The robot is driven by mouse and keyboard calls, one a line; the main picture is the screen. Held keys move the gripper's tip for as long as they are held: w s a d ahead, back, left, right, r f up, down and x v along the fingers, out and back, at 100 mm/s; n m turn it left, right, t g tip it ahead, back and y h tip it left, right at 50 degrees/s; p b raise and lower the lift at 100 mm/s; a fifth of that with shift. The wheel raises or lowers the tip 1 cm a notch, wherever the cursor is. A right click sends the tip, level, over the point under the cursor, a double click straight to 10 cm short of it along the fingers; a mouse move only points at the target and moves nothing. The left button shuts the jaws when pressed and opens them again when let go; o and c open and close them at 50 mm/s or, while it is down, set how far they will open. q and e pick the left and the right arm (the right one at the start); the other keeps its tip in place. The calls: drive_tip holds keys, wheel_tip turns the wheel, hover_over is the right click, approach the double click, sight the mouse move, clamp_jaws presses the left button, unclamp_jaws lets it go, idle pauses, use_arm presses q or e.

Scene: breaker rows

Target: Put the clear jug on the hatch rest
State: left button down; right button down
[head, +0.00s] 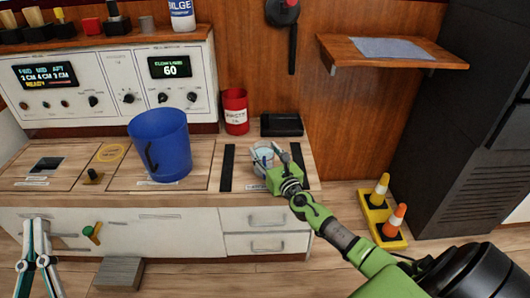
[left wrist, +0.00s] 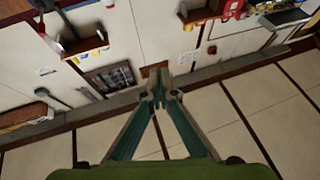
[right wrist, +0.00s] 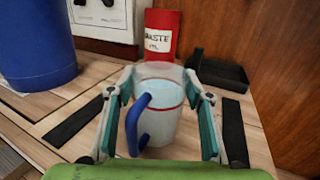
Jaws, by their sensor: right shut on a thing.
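The clear jug (head: 263,156) stands on the wooden counter between two black strips. In the right wrist view the jug (right wrist: 165,98) is see-through with a red line, a blue handle toward the camera and pale blue contents. My right gripper (head: 277,160) is shut on the jug, one finger on each side; its fingers also show in the right wrist view (right wrist: 163,115). My left gripper (head: 38,252) is low at the left, in front of the cabinet, empty with its fingertips together in the left wrist view (left wrist: 160,88). No label shows which surface is the hatch rest.
A big blue jug (head: 160,145) stands left of the clear jug. A red waste can (head: 235,112) and black tray (head: 281,125) are behind it. A wooden wall shelf (head: 420,62) holds a grey-blue mat (head: 390,48).

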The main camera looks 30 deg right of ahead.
drive_tip(key=c, duration=1.1)
unclamp_jaws()
use_arm(q)
drive_tip(key=shift+s+r, duration=0.15)
drive_tip(key=shift+r, duration=0.15)
use_arm(e)
drive_tip(key=shift+o, duration=0.2)
